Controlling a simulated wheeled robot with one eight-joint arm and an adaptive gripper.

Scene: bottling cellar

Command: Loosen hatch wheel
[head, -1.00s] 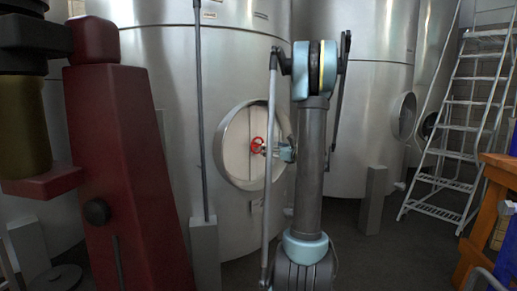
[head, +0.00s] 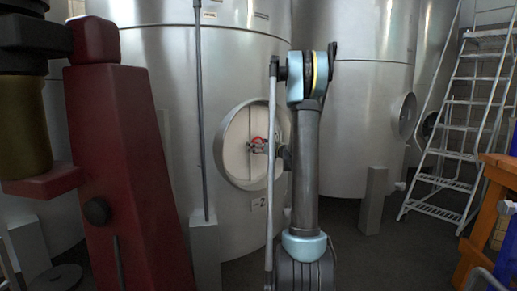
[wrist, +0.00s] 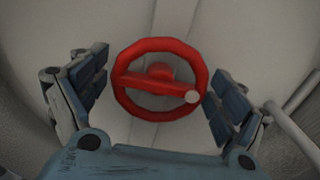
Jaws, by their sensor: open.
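The red hatch wheel (wrist: 160,48) is in the middle of the wrist view, with a crossbar and a small pale knob at its lower right. My gripper (wrist: 157,95) is open, with one blue padded finger on each side of the wheel. Gaps show between the pads and the rim, so neither finger appears to touch it. In the head view the wheel (head: 259,141) sits on the pale round hatch (head: 236,150) of the steel tank (head: 160,110). My gripper (head: 265,147) is small there and partly hidden by my arm.
A dark red machine column (head: 120,170) stands close at the left. A thin upright pole (head: 200,110) stands in front of the tank. A white ladder (head: 465,125) and an orange frame (head: 490,215) are at the right. Grey floor (head: 360,245) is open right of my arm.

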